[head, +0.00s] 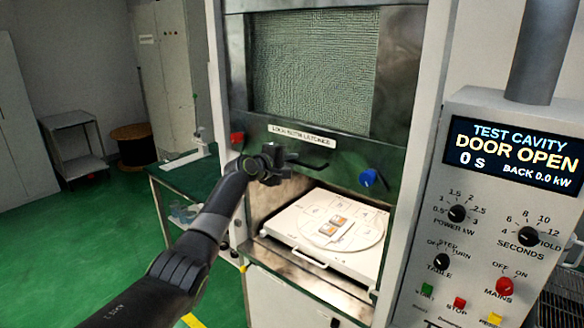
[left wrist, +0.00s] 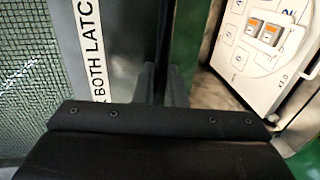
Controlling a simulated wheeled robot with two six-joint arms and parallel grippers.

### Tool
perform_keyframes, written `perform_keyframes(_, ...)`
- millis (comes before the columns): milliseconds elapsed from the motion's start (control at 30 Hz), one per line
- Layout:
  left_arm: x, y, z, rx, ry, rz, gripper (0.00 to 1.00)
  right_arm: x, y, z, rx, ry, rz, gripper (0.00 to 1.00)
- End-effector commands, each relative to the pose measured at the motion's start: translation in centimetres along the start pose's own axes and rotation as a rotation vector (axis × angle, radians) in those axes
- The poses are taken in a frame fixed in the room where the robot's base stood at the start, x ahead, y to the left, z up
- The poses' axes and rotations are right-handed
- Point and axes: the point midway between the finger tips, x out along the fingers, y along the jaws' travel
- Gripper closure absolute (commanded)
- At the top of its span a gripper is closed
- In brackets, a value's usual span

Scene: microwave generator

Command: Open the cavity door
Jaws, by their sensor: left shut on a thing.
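The cavity door (head: 313,75) is a dark metal panel with a mesh window and a label about both latches. Its lower edge stands above the cavity opening, so a white tray (head: 330,228) with a round plate shows inside. My left gripper (head: 283,157) is shut on the dark door handle (head: 318,166) below the label. In the left wrist view the handle (left wrist: 166,40) runs between the fingers, beside the door's label (left wrist: 92,45). A blue latch knob (head: 368,178) is at the door's lower right. My right gripper is not in view.
The control panel (head: 505,215) on the right has knobs, buttons and a display (head: 514,155) reading "DOOR OPEN" and 0 s. A green-topped bench (head: 190,176) stands left of the machine. The green floor (head: 70,250) at the left is clear.

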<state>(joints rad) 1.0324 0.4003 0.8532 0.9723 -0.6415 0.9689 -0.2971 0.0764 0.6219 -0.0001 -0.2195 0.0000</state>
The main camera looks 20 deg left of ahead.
Motion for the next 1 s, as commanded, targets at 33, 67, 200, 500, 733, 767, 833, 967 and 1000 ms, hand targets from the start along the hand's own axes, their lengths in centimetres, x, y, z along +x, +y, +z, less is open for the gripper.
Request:
perform_keyframes(33, -0.09, 0.46, 0.0, 0.0, -0.001, 0.002, 1.0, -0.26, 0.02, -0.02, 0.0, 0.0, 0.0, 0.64)
perform_keyframes(67, -0.1, 0.51, -0.01, 0.0, -0.001, 0.002, 1.0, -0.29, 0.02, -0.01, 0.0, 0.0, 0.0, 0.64)
perform_keyframes(200, -0.11, 0.55, -0.01, 0.0, -0.001, 0.001, 1.0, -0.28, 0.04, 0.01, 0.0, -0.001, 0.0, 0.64)
perform_keyframes(500, -0.1, 0.48, 0.01, 0.0, -0.001, 0.001, 0.82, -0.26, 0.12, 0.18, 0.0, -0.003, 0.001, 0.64)
perform_keyframes(733, -0.09, 0.42, 0.01, 0.0, -0.001, 0.0, 0.72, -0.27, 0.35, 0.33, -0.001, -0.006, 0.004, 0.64)
perform_keyframes(767, -0.09, 0.41, 0.0, 0.0, -0.001, 0.0, 0.72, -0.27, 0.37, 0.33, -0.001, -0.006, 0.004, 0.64)
perform_keyframes(833, -0.1, 0.4, 0.0, 0.0, -0.001, 0.0, 0.72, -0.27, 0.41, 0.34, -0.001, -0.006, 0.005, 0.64)
perform_keyframes(967, -0.37, 0.36, -0.04, 0.0, -0.001, 0.0, 0.72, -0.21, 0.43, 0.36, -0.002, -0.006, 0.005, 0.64)
perform_keyframes(1000, -0.56, 0.35, -0.07, 0.0, -0.001, 0.001, 0.72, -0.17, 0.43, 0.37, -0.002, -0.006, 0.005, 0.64)
